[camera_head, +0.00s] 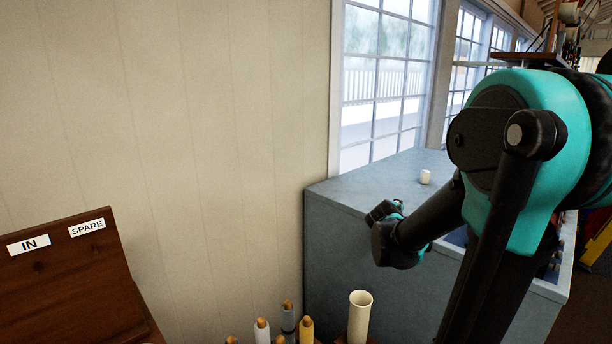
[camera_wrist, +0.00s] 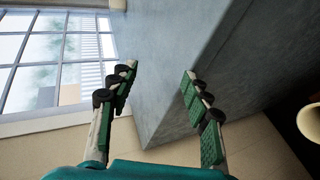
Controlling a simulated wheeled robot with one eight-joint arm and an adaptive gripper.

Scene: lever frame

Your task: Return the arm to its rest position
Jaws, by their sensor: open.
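My gripper (camera_wrist: 159,74) is open and empty in the wrist view, its green-padded fingers spread apart. A grey-blue block with a flat top (camera_wrist: 185,35) lies beyond the fingers in that view, and I see nothing between the pads. In the head view my arm comes in from the right, with its teal and black links bent. Its far end reaches left in front of the grey-blue counter (camera_head: 330,240). The fingers are hard to make out there. Several lever handles (camera_head: 262,330) with wooden tips show at the bottom edge, below and left of the arm.
A cream open tube (camera_head: 360,315) stands beside the levers. A brown board (camera_head: 75,285) with IN and SPARE labels is at left. The pale wall (camera_head: 180,130) is bare.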

